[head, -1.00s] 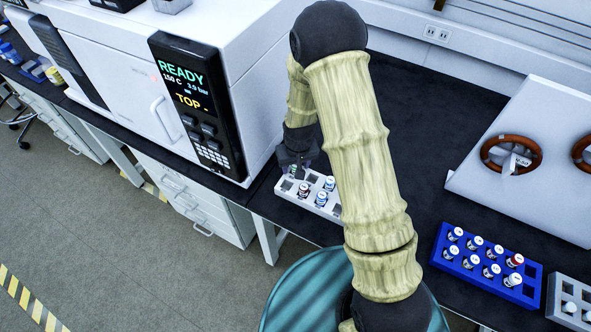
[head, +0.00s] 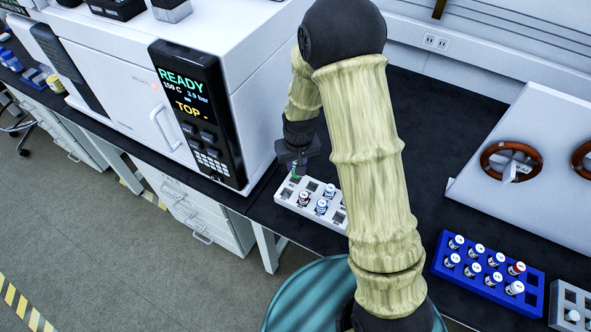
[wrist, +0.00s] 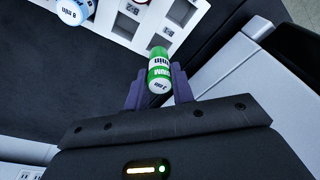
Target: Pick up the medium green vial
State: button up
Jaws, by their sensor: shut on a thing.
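The green vial (wrist: 159,70) with a white label band is between the two fingers of my gripper (wrist: 157,85) in the wrist view. My gripper is shut on it. In the head view my gripper (head: 297,170) is over the back left end of the white rack (head: 283,200), and a small green spot of the vial (head: 296,176) shows below the fingers. The vial appears raised above the rack. Part of the vial is hidden by the fingers in the head view.
The machine (head: 190,115) stands close on the left. A blue rack (head: 487,268) with several vials is at the right. Black bench top lies clear behind the white rack.

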aim_at(296, 162)
notch_tip(296, 162, up, 5)
jog(key=shift+f, duration=0.1)
dwell(0.7)
